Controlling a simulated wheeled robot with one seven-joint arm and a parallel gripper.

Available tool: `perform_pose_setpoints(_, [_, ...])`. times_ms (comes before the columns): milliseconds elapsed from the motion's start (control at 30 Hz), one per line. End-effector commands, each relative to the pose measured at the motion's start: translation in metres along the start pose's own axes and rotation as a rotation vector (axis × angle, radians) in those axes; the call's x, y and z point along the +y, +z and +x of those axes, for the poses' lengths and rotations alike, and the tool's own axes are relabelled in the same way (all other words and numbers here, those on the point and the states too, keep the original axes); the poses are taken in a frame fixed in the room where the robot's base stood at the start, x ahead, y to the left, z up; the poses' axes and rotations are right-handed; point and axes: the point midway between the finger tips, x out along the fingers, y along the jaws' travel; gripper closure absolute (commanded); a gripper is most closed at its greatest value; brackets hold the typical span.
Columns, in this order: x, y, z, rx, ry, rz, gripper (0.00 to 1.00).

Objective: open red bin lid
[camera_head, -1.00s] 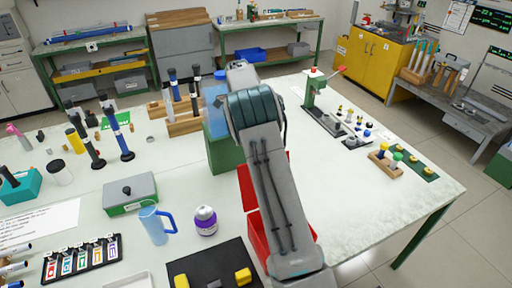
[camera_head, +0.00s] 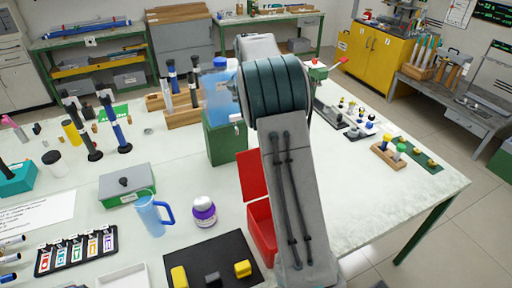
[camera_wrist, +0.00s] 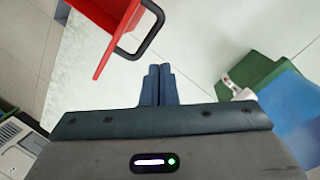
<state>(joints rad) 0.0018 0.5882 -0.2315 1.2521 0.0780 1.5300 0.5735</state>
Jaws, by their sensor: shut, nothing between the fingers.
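The red bin (camera_head: 262,232) stands on the table in the head view, partly hidden behind my arm. Its red lid (camera_head: 249,176) is tilted up at the bin's far side, so the lid stands open. In the wrist view the red bin (camera_wrist: 102,12) is at the top left, with the red lid (camera_wrist: 118,45) seen nearly edge-on and a black loop handle (camera_wrist: 157,22) sticking out from it. My gripper (camera_wrist: 158,70) is shut and empty, below and right of the handle and apart from it. My arm hides the gripper in the head view.
A green box (camera_head: 226,140) with a blue container (camera_head: 217,95) stands beyond the bin. The table's right front is clear.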

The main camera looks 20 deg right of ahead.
Motion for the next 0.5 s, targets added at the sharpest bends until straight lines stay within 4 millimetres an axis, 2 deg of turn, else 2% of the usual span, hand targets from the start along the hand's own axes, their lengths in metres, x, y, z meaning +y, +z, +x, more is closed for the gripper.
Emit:
perform_pose_setpoints(300, [0.005, 0.009, -0.01, 0.259, -0.175, -0.533, 1.0])
perform_pose_setpoints(500, [0.009, 0.016, -0.019, 0.408, -0.202, -0.767, 1.0])
